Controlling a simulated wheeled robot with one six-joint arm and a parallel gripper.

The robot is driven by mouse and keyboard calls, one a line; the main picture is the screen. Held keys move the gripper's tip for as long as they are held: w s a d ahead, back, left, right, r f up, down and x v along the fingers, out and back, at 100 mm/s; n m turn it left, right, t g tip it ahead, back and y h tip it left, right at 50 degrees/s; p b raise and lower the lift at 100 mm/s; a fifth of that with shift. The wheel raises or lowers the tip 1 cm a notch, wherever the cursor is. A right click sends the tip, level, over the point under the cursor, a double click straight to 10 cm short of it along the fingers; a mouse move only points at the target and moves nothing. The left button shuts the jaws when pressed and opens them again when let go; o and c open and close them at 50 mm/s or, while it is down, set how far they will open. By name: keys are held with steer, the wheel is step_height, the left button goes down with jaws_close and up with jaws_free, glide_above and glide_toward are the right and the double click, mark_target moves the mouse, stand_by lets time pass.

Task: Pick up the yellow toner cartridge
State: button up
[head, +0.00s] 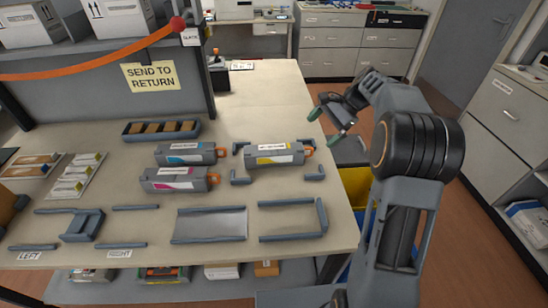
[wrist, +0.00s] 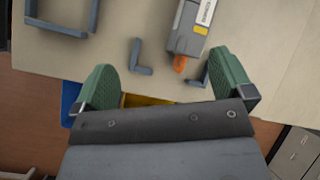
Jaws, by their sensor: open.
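The yellow toner cartridge (head: 273,154) is a grey block with a yellow-marked label and an orange tab at its right end. It lies on the table between small grey corner brackets, right of the other cartridges. In the wrist view the cartridge (wrist: 189,27) shows only in part at the top, its orange tab pointing down towards my gripper. My gripper (head: 330,122) is beyond the table's right edge, right of the cartridge and apart from it. In the wrist view my gripper (wrist: 166,80) has its green-padded fingers wide apart with nothing held between them.
A cyan cartridge (head: 186,153) and a magenta cartridge (head: 175,179) lie to the left. A dark tray (head: 162,138) stands behind them. Grey rails (head: 322,215) sit at the table's front. A yellow bin (head: 356,184) is below the right edge. The table's far right is clear.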

steer(key=w+d+f+m+y, duration=0.3)
steer(key=w+d+f+m, duration=0.1)
steer(key=w+d+f, duration=0.15)
steer(key=m+y+b, duration=0.1)
steer(key=m+y, duration=0.1)
steer(key=y, duration=0.1)
glide_toward(309, 149)
steer(key=x, duration=0.8)
steer(key=p+x, duration=0.1)
steer(key=x, duration=0.3)
steer(key=shift+w+f, duration=0.25)
steer(key=shift+f, duration=0.1)
steer(key=c, duration=1.4)
steer(key=shift+r, duration=0.15)
